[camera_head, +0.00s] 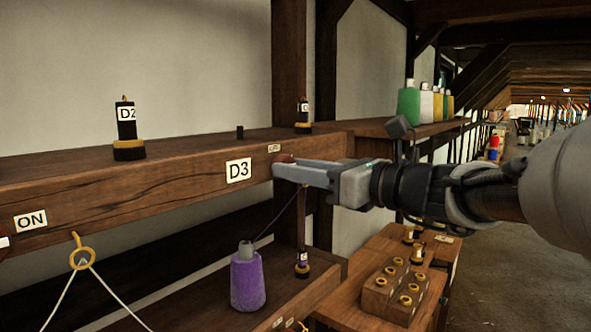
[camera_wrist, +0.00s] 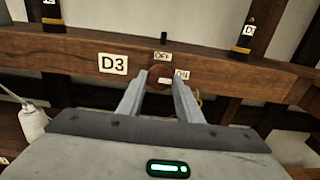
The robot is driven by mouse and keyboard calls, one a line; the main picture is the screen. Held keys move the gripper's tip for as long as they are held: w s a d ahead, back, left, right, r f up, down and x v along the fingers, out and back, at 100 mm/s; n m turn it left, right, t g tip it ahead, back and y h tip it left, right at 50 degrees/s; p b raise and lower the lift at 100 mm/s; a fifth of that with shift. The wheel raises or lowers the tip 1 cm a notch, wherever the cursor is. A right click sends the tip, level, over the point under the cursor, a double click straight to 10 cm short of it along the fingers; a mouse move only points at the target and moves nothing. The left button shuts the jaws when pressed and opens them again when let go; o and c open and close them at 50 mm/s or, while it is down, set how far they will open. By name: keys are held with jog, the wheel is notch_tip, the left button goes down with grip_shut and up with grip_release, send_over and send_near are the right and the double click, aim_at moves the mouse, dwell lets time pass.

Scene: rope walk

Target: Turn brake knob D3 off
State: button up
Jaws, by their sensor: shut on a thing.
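The brake knob D3 (camera_wrist: 155,73) is a round reddish-brown knob on the front face of the wooden beam, right of the D3 label (camera_wrist: 113,64). A white mark on it lies towards the ON label (camera_wrist: 182,75) at its right; the OFF label (camera_wrist: 163,56) is above it. In the head view the knob (camera_head: 284,159) is mostly hidden by my fingers. My gripper (camera_wrist: 161,80) is shut on the knob, one finger at each side; in the head view my gripper (camera_head: 285,171) reaches it from the right.
A black bobbin marked D2 (camera_head: 127,130) stands on the beam (camera_head: 80,178) at left. A purple thread cone (camera_head: 248,280) stands on the lower shelf, below my gripper. A yellow ring (camera_head: 82,257) hangs under the beam. A wooden block with brass rings (camera_head: 398,290) is below my arm.

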jog(key=shift+f+b, duration=0.1)
jog(key=shift+b, duration=0.2)
jog(key=shift+w+r+n+b, duration=0.1)
jog(key=shift+n+b, duration=4.4)
jog(key=shift+b, duration=0.3)
jog(key=shift+r+n+b, duration=0.1)
jog(key=shift+n+b, duration=4.4)
jog(key=shift+b, duration=0.3)
jog(key=o, duration=1)
jog(key=shift+d, duration=0.1)
